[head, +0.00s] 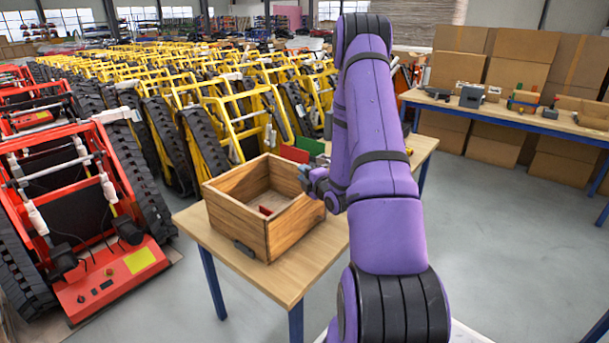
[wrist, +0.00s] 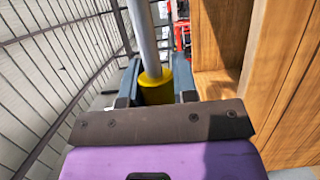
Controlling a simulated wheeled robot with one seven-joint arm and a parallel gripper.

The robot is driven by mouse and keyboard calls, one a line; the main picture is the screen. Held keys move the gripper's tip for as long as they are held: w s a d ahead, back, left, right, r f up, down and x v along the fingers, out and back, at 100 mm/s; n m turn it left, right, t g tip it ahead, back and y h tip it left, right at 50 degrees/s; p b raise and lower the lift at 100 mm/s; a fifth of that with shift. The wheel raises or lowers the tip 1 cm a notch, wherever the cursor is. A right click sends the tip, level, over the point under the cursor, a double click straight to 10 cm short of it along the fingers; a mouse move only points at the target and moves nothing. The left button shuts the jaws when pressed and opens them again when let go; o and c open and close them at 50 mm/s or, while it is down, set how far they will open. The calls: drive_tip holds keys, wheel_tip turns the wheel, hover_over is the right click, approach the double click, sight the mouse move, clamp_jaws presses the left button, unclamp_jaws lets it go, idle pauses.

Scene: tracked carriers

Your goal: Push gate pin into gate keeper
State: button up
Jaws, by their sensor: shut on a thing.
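My gripper (wrist: 158,82) is shut on a yellow cylindrical piece (wrist: 155,92) with a smooth grey rod (wrist: 145,38) running out of it; I take this to be the gate pin. Its blue-grey fingers stand on either side of the yellow part. In the head view my gripper (head: 312,182) is at the right edge of the wooden box, and my purple arm hides the piece it holds. I cannot pick out the gate keeper with certainty. A small dark block (head: 243,248) sits at the foot of the box's front wall.
The open wooden box (head: 237,213) stands on a light wood table (head: 287,277); its wall rises close on the right in the wrist view (wrist: 279,75). A red piece (head: 266,211) lies inside. Red and yellow tracked carriers fill the left. Another bench (head: 545,120) stands at right.

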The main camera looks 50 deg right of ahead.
drive_tip(key=shift+w+d, duration=0.15)
drive_tip(key=shift+d, duration=1.9)
drive_tip(key=shift+w+d, duration=0.15)
drive_tip(key=shift+d, duration=1.9)
idle(2.9)
drive_tip(key=o, duration=1)
drive_tip(key=shift+s, duration=0.1)
